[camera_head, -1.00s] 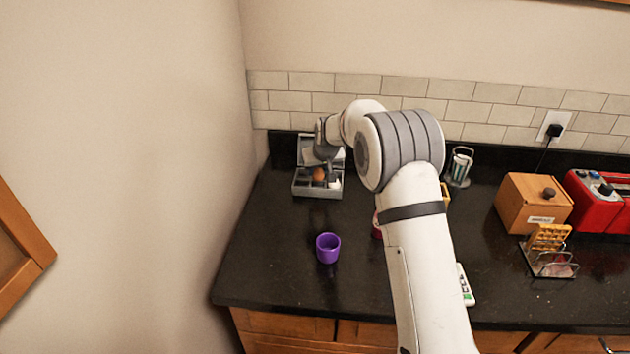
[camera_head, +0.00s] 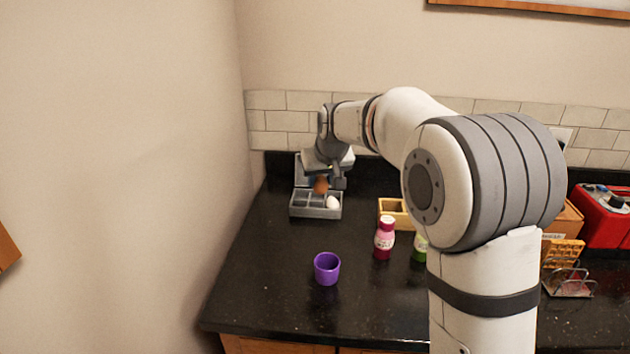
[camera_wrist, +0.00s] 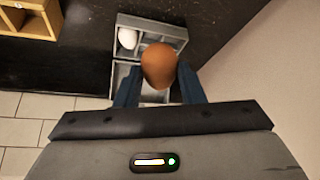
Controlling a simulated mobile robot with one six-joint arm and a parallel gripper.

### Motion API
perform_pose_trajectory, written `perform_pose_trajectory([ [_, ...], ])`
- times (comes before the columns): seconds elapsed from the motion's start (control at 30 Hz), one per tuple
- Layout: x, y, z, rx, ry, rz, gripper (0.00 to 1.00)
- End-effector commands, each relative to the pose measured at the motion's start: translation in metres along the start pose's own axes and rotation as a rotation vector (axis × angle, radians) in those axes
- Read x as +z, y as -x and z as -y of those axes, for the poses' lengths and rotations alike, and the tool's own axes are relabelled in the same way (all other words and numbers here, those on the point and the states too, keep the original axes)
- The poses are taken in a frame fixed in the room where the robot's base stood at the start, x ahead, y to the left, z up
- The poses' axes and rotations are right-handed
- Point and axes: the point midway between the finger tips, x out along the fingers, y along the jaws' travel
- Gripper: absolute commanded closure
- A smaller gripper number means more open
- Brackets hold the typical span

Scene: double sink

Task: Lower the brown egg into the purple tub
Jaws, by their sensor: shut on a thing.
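The brown egg (camera_head: 321,186) is held between the fingers of my gripper (camera_head: 325,182), just above the grey egg box (camera_head: 310,212). In the wrist view the brown egg (camera_wrist: 158,66) sits between the two dark fingers of my gripper (camera_wrist: 160,82), with the compartments of the grey box (camera_wrist: 172,31) behind it. The purple tub (camera_head: 327,268) stands upright on the counter, in front of the box and apart from it. Its inside looks empty. The tub is not in the wrist view.
A white egg (camera_head: 333,202) lies in the box's right side. A pink bottle (camera_head: 384,238), a green-labelled bottle (camera_head: 420,246) and a yellow wooden box (camera_head: 394,212) stand to the right. A wall is close on the left. The counter between box and tub is clear.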

Motion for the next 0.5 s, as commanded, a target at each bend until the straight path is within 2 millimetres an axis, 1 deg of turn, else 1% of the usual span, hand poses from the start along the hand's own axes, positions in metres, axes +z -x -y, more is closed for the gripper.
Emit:
perform_pose_trajectory([
  [0.03,0.012,0.001,0.002,0.0,0.0,-0.002,0.76],
  [0.1,0.023,0.009,0.005,0.0,0.001,-0.003,0.76],
  [0.27,0.052,0.021,0.01,0.0,0.002,-0.002,0.76],
  [0.5,0.099,0.03,0.018,0.0,0.002,-0.003,0.76],
])
